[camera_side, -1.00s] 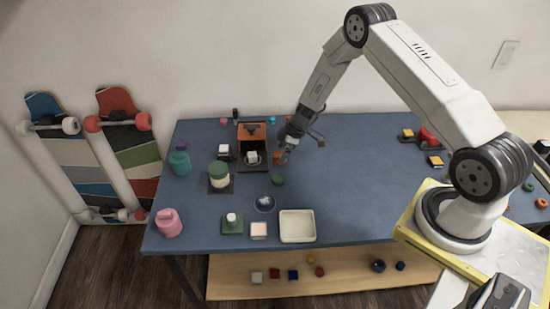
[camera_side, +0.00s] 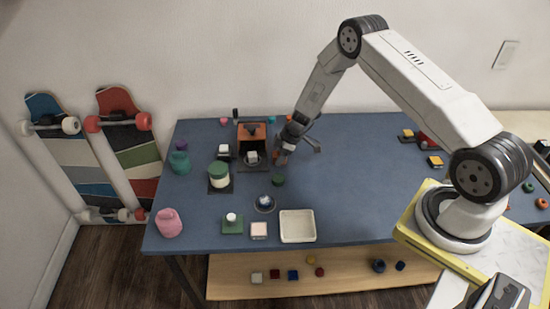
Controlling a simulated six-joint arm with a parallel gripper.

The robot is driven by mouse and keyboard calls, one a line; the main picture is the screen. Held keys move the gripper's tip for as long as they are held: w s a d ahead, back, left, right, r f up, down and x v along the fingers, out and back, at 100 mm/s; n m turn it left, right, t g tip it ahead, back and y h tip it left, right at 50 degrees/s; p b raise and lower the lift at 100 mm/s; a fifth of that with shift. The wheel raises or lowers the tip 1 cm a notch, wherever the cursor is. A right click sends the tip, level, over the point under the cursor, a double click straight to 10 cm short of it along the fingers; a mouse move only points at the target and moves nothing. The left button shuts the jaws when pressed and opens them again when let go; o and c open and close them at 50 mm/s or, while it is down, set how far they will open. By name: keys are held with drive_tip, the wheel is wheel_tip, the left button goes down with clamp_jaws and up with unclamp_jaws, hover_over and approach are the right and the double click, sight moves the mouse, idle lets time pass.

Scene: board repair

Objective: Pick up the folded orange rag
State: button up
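My gripper (camera_side: 281,160) is low over the back left part of the blue table, just right of an orange-brown box (camera_side: 252,133). A small orange patch (camera_side: 276,156) shows right at my fingertips; it may be the folded orange rag, but it is too small and partly covered to be sure. I cannot tell whether my fingers are open or shut, or whether they touch the orange patch.
A white cup-like object (camera_side: 252,157) stands in front of the box, left of my gripper. The table's middle right (camera_side: 360,165) is clear.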

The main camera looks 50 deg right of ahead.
clamp_jaws()
drive_tip(key=shift+r, duration=0.2)
drive_tip(key=shift+r, duration=0.85)
drive_tip(key=s+a+r, duration=0.2)
drive_tip(key=s+r, duration=0.9)
drive_tip(key=s, duration=0.2)
drive_tip(key=shift+s+a, duration=0.25)
drive_tip(key=shift+s, duration=0.15)
